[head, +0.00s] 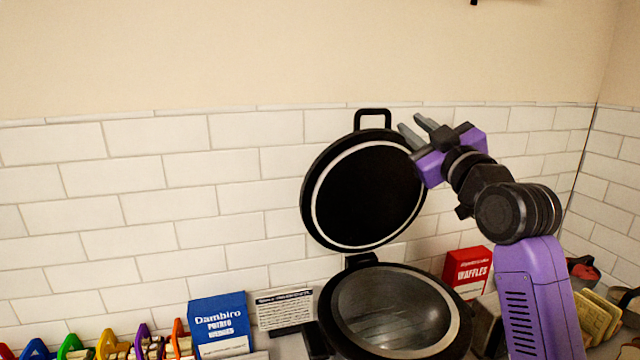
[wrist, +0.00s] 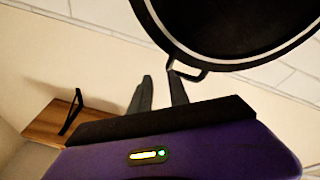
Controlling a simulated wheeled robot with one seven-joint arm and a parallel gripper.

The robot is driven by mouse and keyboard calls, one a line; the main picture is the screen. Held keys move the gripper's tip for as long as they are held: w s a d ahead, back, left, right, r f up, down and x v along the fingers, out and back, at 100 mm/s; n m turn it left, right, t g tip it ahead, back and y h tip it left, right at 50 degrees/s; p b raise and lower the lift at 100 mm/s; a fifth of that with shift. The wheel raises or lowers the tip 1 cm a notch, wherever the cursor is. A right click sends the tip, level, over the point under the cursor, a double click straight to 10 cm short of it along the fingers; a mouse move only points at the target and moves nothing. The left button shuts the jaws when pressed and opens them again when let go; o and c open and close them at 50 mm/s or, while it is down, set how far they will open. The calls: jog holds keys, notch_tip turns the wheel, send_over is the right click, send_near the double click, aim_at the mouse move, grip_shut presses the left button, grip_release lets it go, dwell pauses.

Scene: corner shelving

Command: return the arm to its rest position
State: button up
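My gripper (head: 420,128) is raised in front of the tiled wall, at the upper right edge of the open black lid (head: 365,195) of a round waffle maker. Its two grey fingers point up and left and stand apart with nothing between them. In the wrist view the fingers (wrist: 160,95) also show a gap, with the lid (wrist: 225,30) and its handle just beyond them. Whether the fingers touch the lid cannot be told. The waffle maker's round base (head: 395,310) lies below, its plate facing up.
A blue potato box (head: 220,325), a small sign (head: 284,308) and coloured letter-like holders (head: 110,345) stand left. A red waffles box (head: 466,270) stands behind the base. Waffle-like pieces (head: 595,318) lie right. A wooden shelf (wrist: 55,125) shows in the wrist view.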

jog(key=s+d+f+m+h, duration=0.1)
jog(key=s+f+m+h, duration=0.1)
jog(key=s+f, duration=0.4)
jog(key=s+d+f+m+t+h+b, duration=0.1)
jog(key=s+f+m+h, duration=0.1)
jog(key=s+f+m, duration=0.2)
jog(key=s+d+f+m+h, duration=0.1)
jog(key=s+f+m, duration=0.2)
jog(key=s+f, duration=0.7)
notch_tip(320, 180, down, 7)
jog(key=shift+r+t+h, duration=0.1)
jog(key=shift+t+h, duration=0.2)
jog(key=shift+h, duration=0.1)
jog(key=s+f+g+b, duration=0.1)
jog(key=s+f, duration=0.5)
jog(key=s, duration=0.6)
jog(key=s+f+g, duration=0.3)
jog(key=s+f, duration=0.3)
jog(key=s, duration=0.7)
jog(key=s+f+g+b, duration=0.1)
jog(key=s+f, duration=0.5)
jog(key=s, duration=0.7)
jog(key=shift+s+a+g+b, duration=0.25)
jog(key=shift+a+g+b, duration=0.05)
jog(key=shift+g, duration=0.6)
